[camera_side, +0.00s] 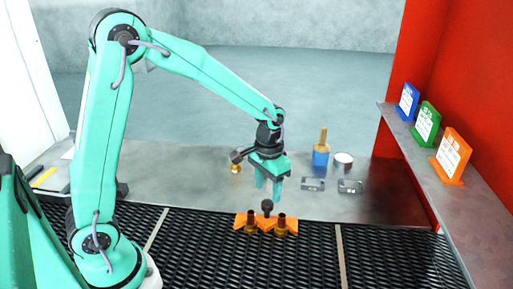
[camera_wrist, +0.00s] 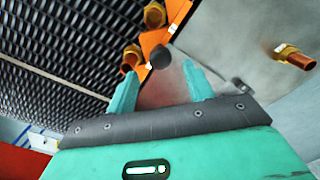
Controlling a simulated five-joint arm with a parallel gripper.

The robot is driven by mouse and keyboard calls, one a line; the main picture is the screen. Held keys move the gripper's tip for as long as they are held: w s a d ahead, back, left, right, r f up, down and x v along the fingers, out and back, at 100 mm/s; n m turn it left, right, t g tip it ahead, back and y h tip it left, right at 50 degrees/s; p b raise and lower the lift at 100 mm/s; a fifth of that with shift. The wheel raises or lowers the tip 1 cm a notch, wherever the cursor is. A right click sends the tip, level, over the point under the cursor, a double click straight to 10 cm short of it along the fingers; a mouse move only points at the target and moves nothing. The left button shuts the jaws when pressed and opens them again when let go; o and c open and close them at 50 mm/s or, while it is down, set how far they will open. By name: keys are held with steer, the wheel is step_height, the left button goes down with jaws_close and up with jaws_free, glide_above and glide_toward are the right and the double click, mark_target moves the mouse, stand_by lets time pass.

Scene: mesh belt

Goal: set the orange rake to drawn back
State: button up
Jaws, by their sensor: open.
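The orange rake (camera_side: 242,219) lies at the near edge of the metal table, where the black mesh belt begins. It has a dark round knob (camera_side: 267,207) on top, and two brown-and-gold fittings stand in front of it on the belt side. My gripper (camera_side: 268,200) is open and points down, just above and behind the knob. In the wrist view the rake (camera_wrist: 152,42) shows at the top, with its knob (camera_wrist: 160,57) ahead of the two teal fingers (camera_wrist: 158,85). The fingers do not hold the knob.
A brass fitting (camera_side: 236,168), a blue pot with a brush (camera_side: 321,156), a white-topped tin (camera_side: 343,160) and two grey metal blocks (camera_side: 313,184) stand on the metal table. Blue, green and orange signs (camera_side: 450,158) line the right shelf. The mesh belt (camera_side: 390,255) is clear at right.

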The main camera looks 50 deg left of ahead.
mark_target(267, 201)
steer(key=shift+f, duration=2.35)
jaws_close()
